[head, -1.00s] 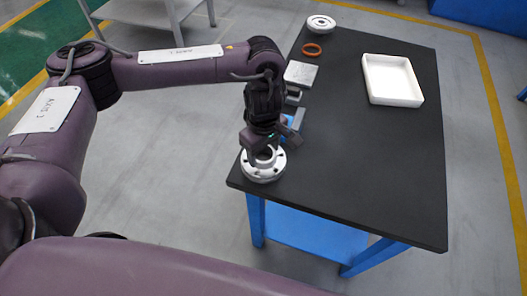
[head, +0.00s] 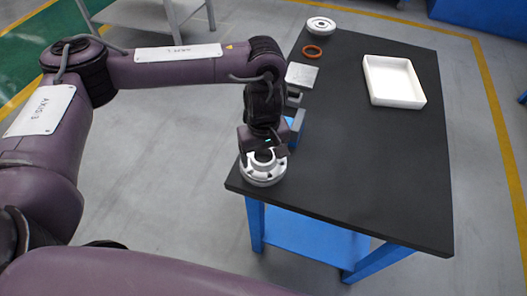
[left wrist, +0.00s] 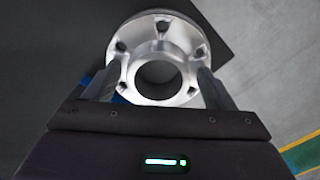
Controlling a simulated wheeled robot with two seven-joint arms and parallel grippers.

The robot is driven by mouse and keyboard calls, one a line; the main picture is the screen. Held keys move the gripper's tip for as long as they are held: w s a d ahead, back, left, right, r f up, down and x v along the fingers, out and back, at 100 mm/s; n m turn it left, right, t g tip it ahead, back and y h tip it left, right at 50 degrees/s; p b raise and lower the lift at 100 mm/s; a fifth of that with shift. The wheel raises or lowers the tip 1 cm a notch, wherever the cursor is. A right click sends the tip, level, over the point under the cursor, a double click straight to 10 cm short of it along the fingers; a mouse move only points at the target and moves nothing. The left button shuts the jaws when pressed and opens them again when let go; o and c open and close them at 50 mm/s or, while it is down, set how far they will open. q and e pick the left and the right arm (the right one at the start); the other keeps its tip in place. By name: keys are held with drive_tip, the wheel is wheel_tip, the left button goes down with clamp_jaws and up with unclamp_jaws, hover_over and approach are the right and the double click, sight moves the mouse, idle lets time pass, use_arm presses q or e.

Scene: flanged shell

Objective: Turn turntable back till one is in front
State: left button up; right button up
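A pale metal flanged shell (head: 262,178) sits at the table's near left corner. In the left wrist view the flanged shell (left wrist: 158,35) shows a round flange with several holes and a raised collar around a dark central opening. A turntable under it cannot be made out, and I see no readable number. My left gripper (head: 264,156) points down over the shell. In the left wrist view its fingers (left wrist: 160,78) stand on either side of the collar, very close to it. Whether they touch it is unclear. My right gripper is not in view.
A blue piece (head: 296,125) is partly hidden by my arm. A white tray (head: 394,82) stands at the right. The table's front is clear.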

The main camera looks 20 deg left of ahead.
use_arm(q)
drive_tip(key=shift+o, duration=0.6)
drive_tip(key=shift+w, duration=0.1)
drive_tip(key=shift+r, duration=0.1)
drive_tip(key=shift+r, duration=0.15)
